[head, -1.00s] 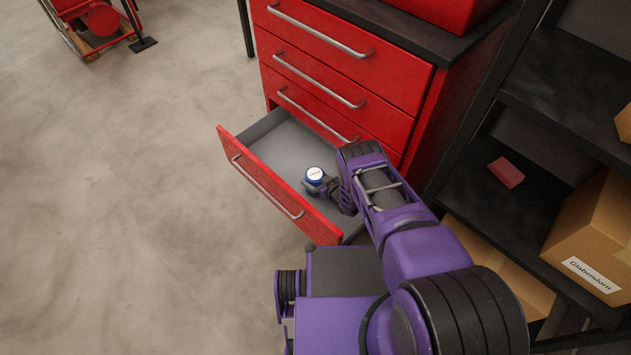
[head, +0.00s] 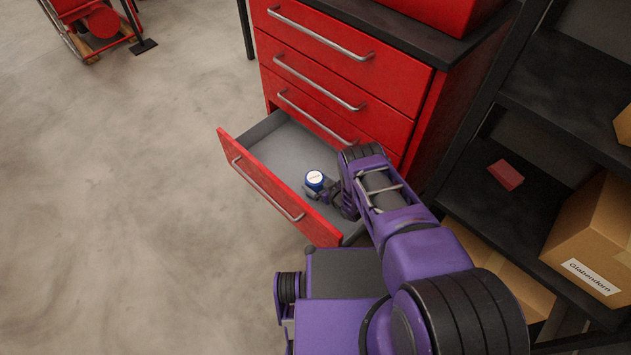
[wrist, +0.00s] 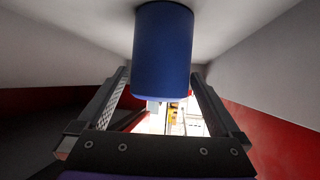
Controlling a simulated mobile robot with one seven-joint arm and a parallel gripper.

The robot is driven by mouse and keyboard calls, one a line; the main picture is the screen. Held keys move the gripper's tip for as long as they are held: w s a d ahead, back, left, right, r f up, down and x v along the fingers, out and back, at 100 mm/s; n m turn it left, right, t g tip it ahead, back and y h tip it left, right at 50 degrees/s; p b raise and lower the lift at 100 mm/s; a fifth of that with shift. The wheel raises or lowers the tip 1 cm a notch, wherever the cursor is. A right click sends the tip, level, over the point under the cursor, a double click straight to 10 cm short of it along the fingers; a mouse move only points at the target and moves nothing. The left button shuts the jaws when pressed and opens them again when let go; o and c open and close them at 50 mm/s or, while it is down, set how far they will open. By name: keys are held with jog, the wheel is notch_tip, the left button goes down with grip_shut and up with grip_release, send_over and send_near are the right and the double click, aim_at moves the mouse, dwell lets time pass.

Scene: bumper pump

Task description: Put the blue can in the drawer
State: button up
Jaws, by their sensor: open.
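The blue can (head: 315,181) with a white top stands in the open bottom drawer (head: 262,187) of the red cabinet, toward the end nearest my arm. My gripper (head: 322,194) reaches down into the drawer at the can. In the wrist view the blue can (wrist: 163,50) is between the two fingertips of my gripper (wrist: 160,75). The fingers are open, with narrow gaps showing on both sides of the can. The can seems to rest on the grey drawer floor (wrist: 80,25), which is at the top of the wrist view.
The red cabinet (head: 340,75) has several closed drawers above the open one. A dark shelf (head: 500,220) with cardboard boxes (head: 590,235) stands close on the right. The drawer's far end is empty.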

jog(key=p+v, duration=0.1)
jog(key=v, duration=0.5)
jog(key=shift+d+r+p, duration=0.1)
jog(key=shift+r+p, duration=0.05)
jog(key=shift+p, duration=0.15)
